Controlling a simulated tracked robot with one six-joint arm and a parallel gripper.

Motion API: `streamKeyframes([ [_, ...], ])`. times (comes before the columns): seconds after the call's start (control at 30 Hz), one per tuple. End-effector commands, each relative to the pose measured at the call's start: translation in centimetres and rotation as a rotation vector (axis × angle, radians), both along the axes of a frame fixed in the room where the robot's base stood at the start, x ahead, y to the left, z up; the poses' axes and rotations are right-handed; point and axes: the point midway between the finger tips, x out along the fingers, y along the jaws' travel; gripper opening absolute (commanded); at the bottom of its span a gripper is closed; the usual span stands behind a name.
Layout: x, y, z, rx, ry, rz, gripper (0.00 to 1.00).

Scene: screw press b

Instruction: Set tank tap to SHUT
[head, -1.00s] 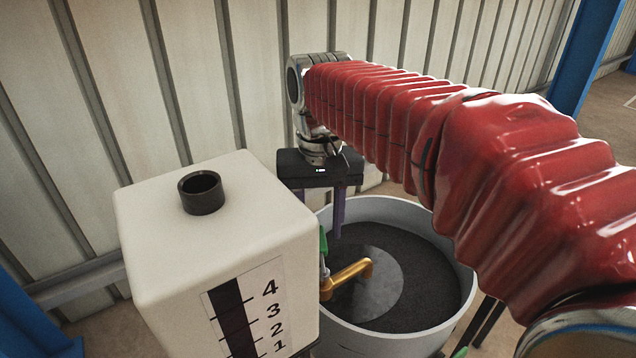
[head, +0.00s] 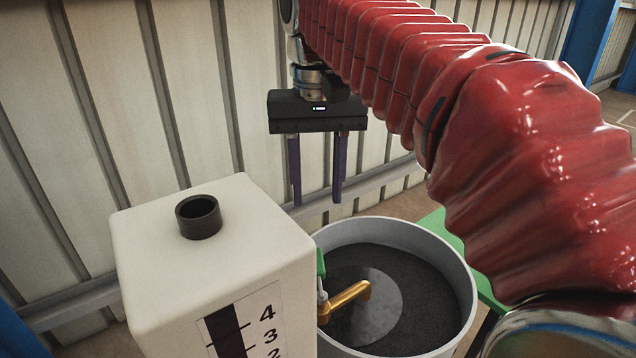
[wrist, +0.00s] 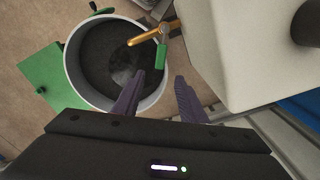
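The tank tap has a brass spout (head: 349,296) that comes out of the tank's right side and reaches over the bucket. Its green handle (head: 320,264) shows only in part behind the tank's edge in the head view. In the wrist view the green handle (wrist: 161,56) lies across the line of the brass spout (wrist: 147,36). The white tank (head: 215,262) has a dark level strip with numbers. My gripper (head: 317,203) is open and empty, fingers pointing down, raised above and behind the tap. In the wrist view the purple fingertips (wrist: 158,77) are apart, with the handle just beyond them.
A grey bucket (head: 469,300) with dark contents stands under the spout. A green panel (wrist: 42,74) lies beside the bucket. A ribbed metal wall (head: 190,90) with a rail stands close behind my gripper. A black filler neck (head: 199,216) rises from the tank top.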

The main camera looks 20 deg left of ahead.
Motion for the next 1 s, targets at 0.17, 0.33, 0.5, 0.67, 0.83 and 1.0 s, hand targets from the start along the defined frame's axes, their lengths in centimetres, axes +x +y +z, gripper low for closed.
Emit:
streamKeyframes([
  [0.17,0.0,0.0,0.1,0.0,0.001,0.0,0.38],
  [0.33,0.0,0.0,0.1,0.0,0.0,0.0,0.35],
  [0.5,0.1,-1.1,0.1,0.008,-0.01,-0.012,0.23],
  [0.67,0.4,-4.1,-0.2,0.029,-0.038,-0.046,0.12],
  [0.83,0.4,-8.9,-1.3,0.06,-0.089,-0.101,0.0],
  [1.0,-0.3,-13.8,-2.9,0.085,-0.147,-0.158,0.0],
])
